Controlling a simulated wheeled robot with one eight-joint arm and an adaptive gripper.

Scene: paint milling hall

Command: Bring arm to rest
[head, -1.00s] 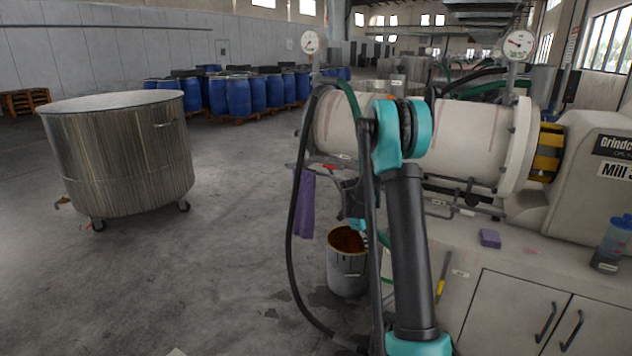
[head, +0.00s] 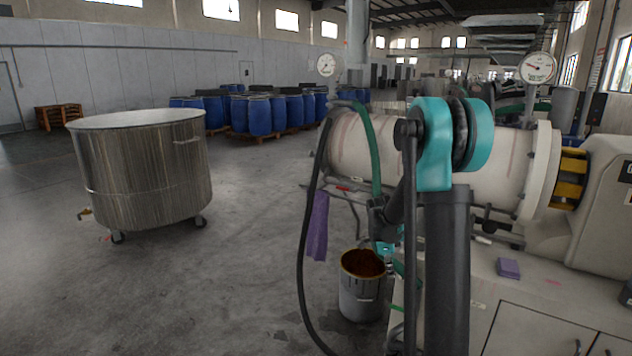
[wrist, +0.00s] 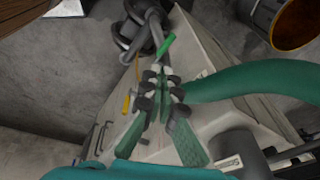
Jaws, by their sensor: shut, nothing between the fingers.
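My arm, with its teal elbow joint (head: 450,145), stands folded in front of the mill in the head view. My gripper (wrist: 160,80) shows in the wrist view with its green-padded fingers brought together and nothing between them. It points down over the pale mill base and the floor. In the head view the gripper is mostly hidden behind my arm, above and beside the metal bucket (head: 361,304) with rust-brown contents. That bucket also shows at the wrist view's top right (wrist: 262,14), apart from the fingers.
The horizontal mill (head: 500,160) and its cabinet fill the right side, with a purple sponge (head: 508,268) on the ledge. A purple cloth (head: 317,225) hangs at its left. A large wheeled vat (head: 145,175) stands left. Blue drums (head: 260,115) stand behind. The floor between is clear.

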